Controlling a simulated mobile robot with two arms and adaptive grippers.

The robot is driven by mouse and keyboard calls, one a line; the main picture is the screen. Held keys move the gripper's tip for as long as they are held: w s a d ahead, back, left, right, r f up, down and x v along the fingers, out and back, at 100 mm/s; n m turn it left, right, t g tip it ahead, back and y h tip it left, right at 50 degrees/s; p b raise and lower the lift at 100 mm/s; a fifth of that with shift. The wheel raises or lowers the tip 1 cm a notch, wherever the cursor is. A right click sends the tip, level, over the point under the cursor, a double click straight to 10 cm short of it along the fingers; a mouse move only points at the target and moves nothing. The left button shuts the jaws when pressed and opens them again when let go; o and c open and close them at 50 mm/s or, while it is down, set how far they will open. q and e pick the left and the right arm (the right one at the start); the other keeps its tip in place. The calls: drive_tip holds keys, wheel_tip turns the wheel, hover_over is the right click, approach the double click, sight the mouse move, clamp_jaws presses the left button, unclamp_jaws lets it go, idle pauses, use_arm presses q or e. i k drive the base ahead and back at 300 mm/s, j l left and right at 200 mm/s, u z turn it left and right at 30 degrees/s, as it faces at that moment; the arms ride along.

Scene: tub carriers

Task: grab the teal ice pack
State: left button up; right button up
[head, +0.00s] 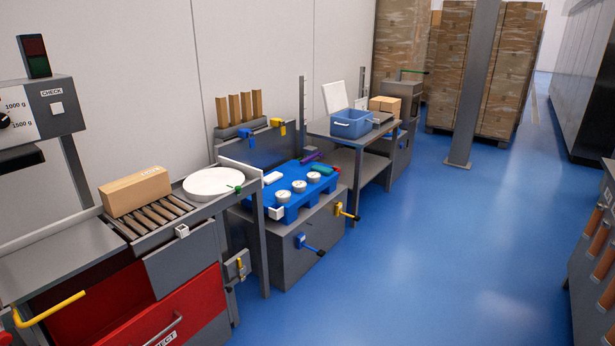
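A small teal item (321,169), which looks like the ice pack, lies near the far right edge of the blue tray-like carrier (292,211). The carrier rests on a grey cabinet (283,262) in the middle of the view. Several round tins with pale lids stand in front of the teal item, the nearest one (314,178) close to it. A purple item (311,156) lies just behind it, and a white item (273,178) lies to its left. Neither of my grippers is in view.
A roller conveyor with a cardboard box (136,191) and a round white plate (213,182) stands at left. A blue tub (351,123) sits on a grey table further back. A grey post (474,85) stands before stacked boxes. The blue floor (430,240) is clear.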

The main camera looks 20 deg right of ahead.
sight(321, 169)
drive_tip(key=i+l, duration=0.15)
drive_tip(key=l, duration=0.25)
drive_tip(key=i+l, duration=0.15)
drive_tip(key=l, duration=0.2)
drive_tip(key=i+l+u, duration=0.1)
drive_tip(key=l, duration=0.3)
drive_tip(key=i+l, duration=0.2)
drive_tip(key=l, duration=0.2)
drive_tip(key=i+l, duration=0.15)
drive_tip(key=l, duration=0.25)
drive_tip(key=i+l, duration=0.15)
drive_tip(key=l, duration=0.25)
drive_tip(key=i+l+u, duration=0.1)
drive_tip(key=l, duration=0.3)
drive_tip(key=i+l, duration=0.15)
drive_tip(key=l, duration=0.25)
